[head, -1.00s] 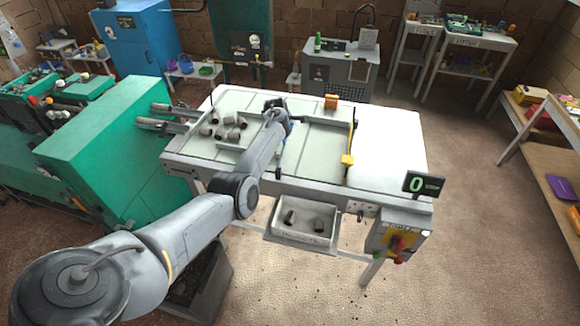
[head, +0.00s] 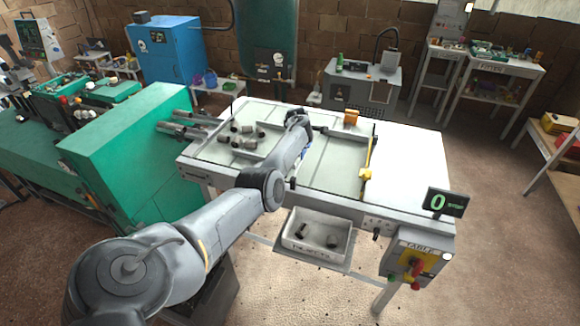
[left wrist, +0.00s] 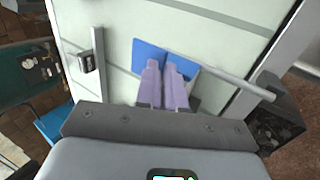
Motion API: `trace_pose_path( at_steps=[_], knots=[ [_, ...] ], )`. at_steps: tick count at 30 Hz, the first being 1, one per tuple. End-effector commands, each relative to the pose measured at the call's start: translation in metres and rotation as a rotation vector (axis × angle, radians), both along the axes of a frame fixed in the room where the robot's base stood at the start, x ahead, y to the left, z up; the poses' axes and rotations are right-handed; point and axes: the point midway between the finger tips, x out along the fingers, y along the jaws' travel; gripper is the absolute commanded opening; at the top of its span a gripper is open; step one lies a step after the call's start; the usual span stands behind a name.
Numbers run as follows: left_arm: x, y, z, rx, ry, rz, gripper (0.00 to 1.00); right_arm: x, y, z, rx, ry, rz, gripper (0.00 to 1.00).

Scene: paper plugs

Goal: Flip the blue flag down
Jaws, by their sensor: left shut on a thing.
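The blue flag (left wrist: 150,56) shows in the left wrist view as a blue panel at one end of a thin pale rod (left wrist: 232,83). It is near the pale table panel; I cannot tell its exact tilt. My left gripper (left wrist: 165,70) has two purple fingers close together, shut on the flag, with blue showing on both sides. The fingers hide the flag's middle. In the head view my left arm reaches over the table and hides most of the gripper; only slivers of blue show beside it. My right gripper is in neither view.
The white table (head: 410,155) holds several dark plugs (head: 243,138) at its left and a yellow bar (head: 367,170) towards its right. A bin (head: 317,238) with dark plugs hangs at the front. A counter display (head: 446,202) reads 0. A green machine (head: 130,150) stands left.

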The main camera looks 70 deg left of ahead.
Motion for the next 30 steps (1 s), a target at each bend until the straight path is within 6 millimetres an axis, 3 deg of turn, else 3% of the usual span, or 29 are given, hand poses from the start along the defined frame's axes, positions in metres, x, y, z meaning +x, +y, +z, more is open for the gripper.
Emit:
trace_pose_path(
  at_steps=[1,11,20,30],
  knots=[
    [-0.002,-0.003,-0.011,-0.004,0.013,-0.003,0.00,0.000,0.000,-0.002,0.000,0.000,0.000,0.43],
    [-0.001,-0.003,-0.004,-0.003,0.012,-0.003,0.00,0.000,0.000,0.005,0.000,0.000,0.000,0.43],
    [0.002,-0.002,0.047,0.000,0.002,-0.003,0.00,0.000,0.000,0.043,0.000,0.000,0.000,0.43],
    [0.003,0.000,0.108,0.002,-0.001,-0.002,0.00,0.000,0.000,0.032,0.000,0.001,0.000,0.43]
  ],
)
